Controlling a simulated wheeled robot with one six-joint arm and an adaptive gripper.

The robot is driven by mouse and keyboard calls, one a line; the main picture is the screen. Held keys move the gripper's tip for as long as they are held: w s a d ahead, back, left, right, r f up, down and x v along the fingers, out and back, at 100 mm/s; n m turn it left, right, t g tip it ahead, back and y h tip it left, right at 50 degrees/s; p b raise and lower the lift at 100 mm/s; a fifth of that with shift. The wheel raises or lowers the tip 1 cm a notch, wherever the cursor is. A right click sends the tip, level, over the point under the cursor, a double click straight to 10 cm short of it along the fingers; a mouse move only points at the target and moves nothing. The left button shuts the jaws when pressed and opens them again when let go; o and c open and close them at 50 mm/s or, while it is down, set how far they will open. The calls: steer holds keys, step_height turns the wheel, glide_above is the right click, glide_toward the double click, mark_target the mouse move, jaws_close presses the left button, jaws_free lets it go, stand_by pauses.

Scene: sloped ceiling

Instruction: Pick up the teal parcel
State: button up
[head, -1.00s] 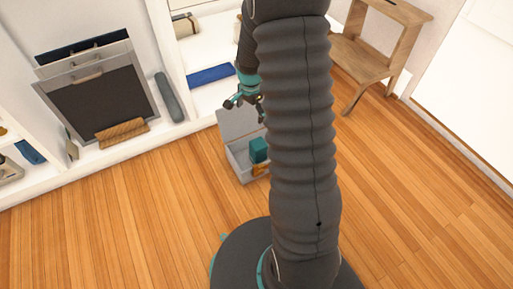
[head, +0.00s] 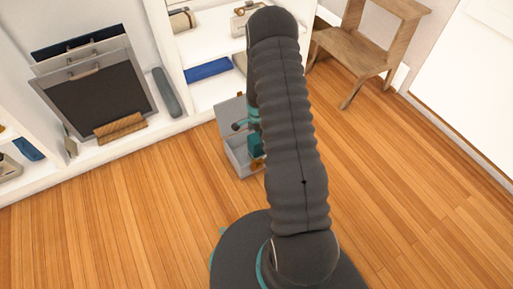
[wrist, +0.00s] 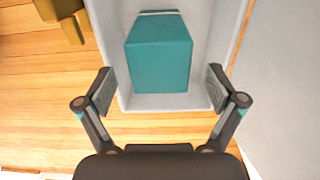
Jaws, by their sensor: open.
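The teal parcel (wrist: 160,60) is a box with a pale band across its far end. It sits inside a light grey open bin (wrist: 112,72) on the wooden floor. In the head view the parcel (head: 255,146) is partly hidden by my arm. In the wrist view my gripper (wrist: 162,80) is open, with one finger on each side of the parcel's near end. Nothing is between the fingers that I can see held; whether they are level with the parcel is unclear. In the head view my gripper (head: 246,126) is mostly hidden behind my arm, over the bin.
The bin's raised grey lid (head: 230,112) stands at its back, and shows at the right of the wrist view (wrist: 290,80). The floor at left is clear.

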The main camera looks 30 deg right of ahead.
steer(key=shift+a+f+b, duration=0.15)
steer(key=shift+f+b, duration=0.15)
steer(key=shift+f, duration=2.95)
steer(key=shift+c, duration=0.3)
steer(key=c, duration=1.1)
